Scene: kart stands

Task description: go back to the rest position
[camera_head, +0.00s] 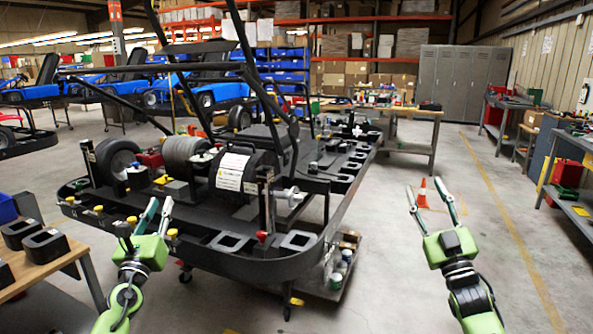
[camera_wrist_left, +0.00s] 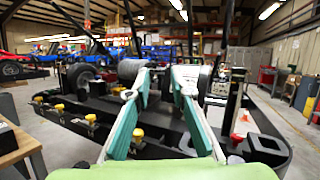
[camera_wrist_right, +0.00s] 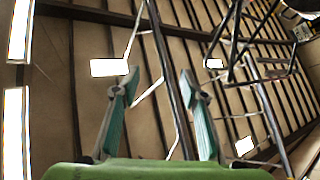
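My left gripper (camera_head: 157,213) is in front of the near left part of the kart stand. Its fingers (camera_wrist_left: 158,90) stand apart with nothing between them in the left wrist view, and the stand shows behind them. My right gripper (camera_head: 431,198) is over the open floor to the right of the stand. Its fingers (camera_wrist_right: 160,85) are spread and empty in the right wrist view, which looks up at the ceiling. Both green arms reach up from the bottom edge of the head view.
The black kart stand (camera_head: 275,268) fills the middle, with wheels and an engine on it. A wooden table (camera_head: 40,268) with black parts is at the left. An orange cone (camera_head: 422,192) stands on the floor at the right.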

